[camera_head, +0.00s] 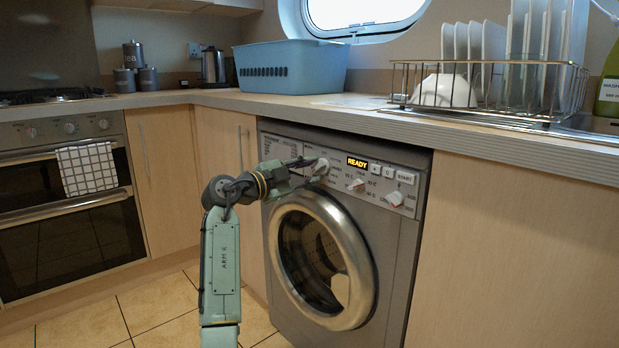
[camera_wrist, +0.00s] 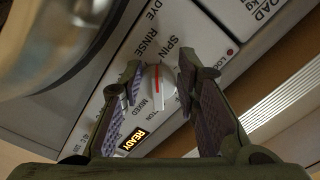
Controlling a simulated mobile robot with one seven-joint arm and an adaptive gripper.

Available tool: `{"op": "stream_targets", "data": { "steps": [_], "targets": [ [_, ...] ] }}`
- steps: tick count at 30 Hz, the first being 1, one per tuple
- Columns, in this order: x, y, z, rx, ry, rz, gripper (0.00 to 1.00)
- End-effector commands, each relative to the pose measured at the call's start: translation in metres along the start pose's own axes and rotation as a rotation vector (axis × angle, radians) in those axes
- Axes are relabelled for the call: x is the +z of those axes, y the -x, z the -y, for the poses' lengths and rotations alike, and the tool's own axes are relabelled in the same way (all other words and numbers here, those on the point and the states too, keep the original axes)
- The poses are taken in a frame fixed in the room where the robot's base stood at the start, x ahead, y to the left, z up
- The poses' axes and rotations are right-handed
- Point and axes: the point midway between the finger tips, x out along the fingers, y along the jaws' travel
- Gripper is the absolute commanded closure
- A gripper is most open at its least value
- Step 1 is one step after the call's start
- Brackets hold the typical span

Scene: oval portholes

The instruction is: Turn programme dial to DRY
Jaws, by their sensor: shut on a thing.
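The programme dial (camera_wrist: 157,88) is a white knob with a red line, on the washing machine's grey panel. In the wrist view, the words SPIN, RINSE, MIXED and part of another label surround it. The red line lies nearest SPIN at its upper end; I cannot read its exact setting. No DRY label is legible. My gripper (camera_wrist: 160,78) is shut on the dial, one finger on each side. In the head view, the gripper (camera_head: 308,167) reaches the panel's left part at the dial (camera_head: 321,167), which it partly covers.
The lit READY display (camera_head: 357,162) sits right of the dial, with buttons and two smaller knobs (camera_head: 357,185) (camera_head: 395,198) nearby. The round door (camera_head: 362,262) is below. The worktop (camera_head: 300,102) overhangs the panel, carrying a blue basin (camera_head: 290,68) and dish rack (camera_head: 490,98).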

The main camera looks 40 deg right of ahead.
Motion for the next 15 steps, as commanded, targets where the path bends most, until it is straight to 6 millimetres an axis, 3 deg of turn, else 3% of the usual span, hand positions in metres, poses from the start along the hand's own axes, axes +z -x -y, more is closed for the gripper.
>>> {"op": "stream_targets", "data": {
  "steps": [15],
  "targets": [
    [-0.0053, -0.0028, 0.0036, 0.012, -0.484, -0.012, 0.99]
  ]
}}
